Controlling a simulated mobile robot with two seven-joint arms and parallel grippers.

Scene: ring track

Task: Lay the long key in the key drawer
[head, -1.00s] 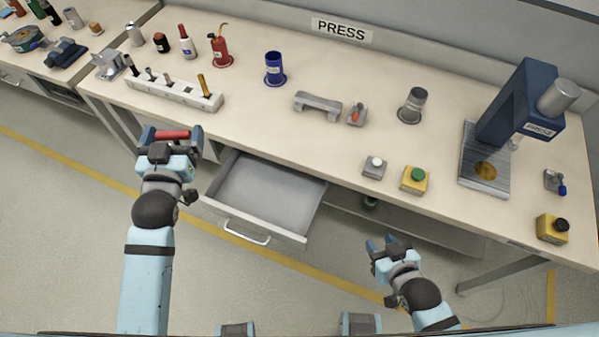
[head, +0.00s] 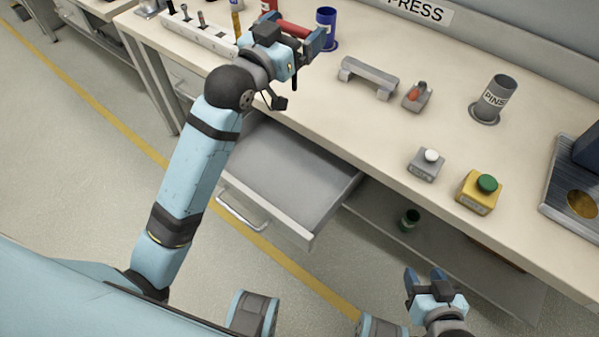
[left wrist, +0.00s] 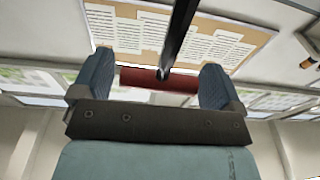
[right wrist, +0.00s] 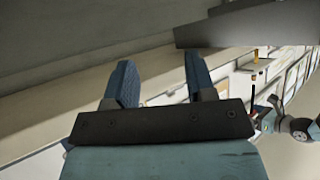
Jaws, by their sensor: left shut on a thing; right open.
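The key drawer (head: 300,168) is pulled out below the bench top, and the part of it in view is empty. The handle also shows in the head view (head: 293,29), with a dark shaft pointing down. My right gripper (head: 433,281) is open and empty, low in front of the bench, right of the drawer.
On the bench are a white rack (head: 198,36), a blue cup (head: 326,27), a grey bracket (head: 368,78), a pins cup (head: 492,100), a white-button box (head: 427,164) and a yellow green-button box (head: 479,192). A lower shelf (head: 450,240) lies right of the drawer.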

